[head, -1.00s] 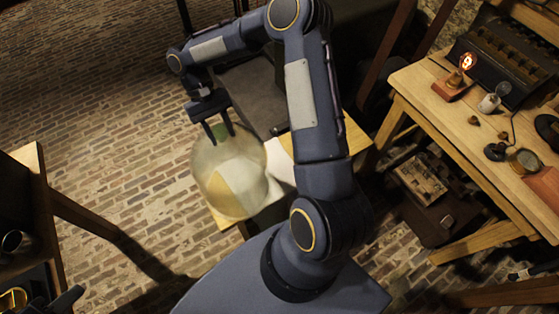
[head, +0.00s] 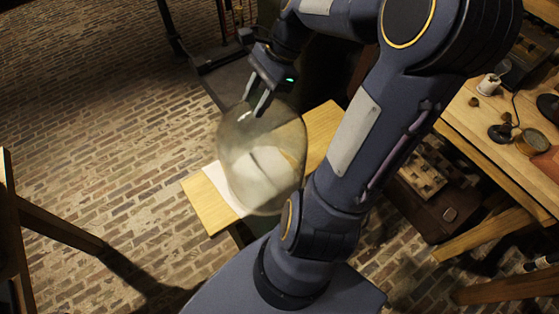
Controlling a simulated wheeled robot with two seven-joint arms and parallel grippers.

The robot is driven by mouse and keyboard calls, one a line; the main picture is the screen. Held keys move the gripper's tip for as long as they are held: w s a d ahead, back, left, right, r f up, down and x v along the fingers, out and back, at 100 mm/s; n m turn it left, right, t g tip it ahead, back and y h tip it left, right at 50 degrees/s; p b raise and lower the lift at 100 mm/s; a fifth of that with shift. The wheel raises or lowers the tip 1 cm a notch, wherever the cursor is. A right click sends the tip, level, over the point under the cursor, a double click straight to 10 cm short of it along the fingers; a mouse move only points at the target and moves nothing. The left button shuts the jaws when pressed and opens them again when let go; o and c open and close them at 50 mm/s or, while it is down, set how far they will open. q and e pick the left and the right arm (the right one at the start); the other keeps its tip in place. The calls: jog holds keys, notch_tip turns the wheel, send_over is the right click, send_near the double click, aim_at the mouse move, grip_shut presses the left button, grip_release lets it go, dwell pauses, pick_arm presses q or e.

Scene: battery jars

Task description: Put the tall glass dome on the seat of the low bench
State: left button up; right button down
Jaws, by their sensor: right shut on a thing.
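The tall glass dome (head: 258,178) is a clear, rounded, see-through shape near the middle of the head view. My right gripper (head: 258,104) is shut on its top, with the fingers pointing down. The low bench (head: 326,122) has a pale wooden seat, which shows beyond the dome at the left and right and through the glass. The dome overlaps the seat in the picture; I cannot tell whether its rim touches the seat or hangs above it. My left gripper is not in view.
A white sheet (head: 222,186) lies on the bench seat, partly behind the dome. A wooden workbench (head: 480,135) with small items stands at the right. A dark table edge (head: 10,210) is at the far left. My right arm hides much of the centre right. Brick floor lies open at the left.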

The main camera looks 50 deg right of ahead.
jog(key=shift+s+d+r+m+t, duration=0.15)
jog(key=shift+r+m+t, duration=0.05)
jog(key=shift+m+t, duration=0.25)
jog(key=shift+w, duration=0.25)
jog(key=w+a+f, duration=0.1)
jog(key=w, duration=0.1)
jog(key=w+a+f, duration=0.1)
jog(key=w, duration=0.2)
jog(key=w+a+f, duration=0.2)
jog(key=w, duration=0.1)
jog(key=w+a+f, duration=0.1)
jog(key=w+f, duration=0.3)
jog(key=f, duration=0.4)
jog(key=shift+w+a+f, duration=0.15)
jog(key=shift+a+f, duration=0.2)
jog(key=shift+f, duration=0.4)
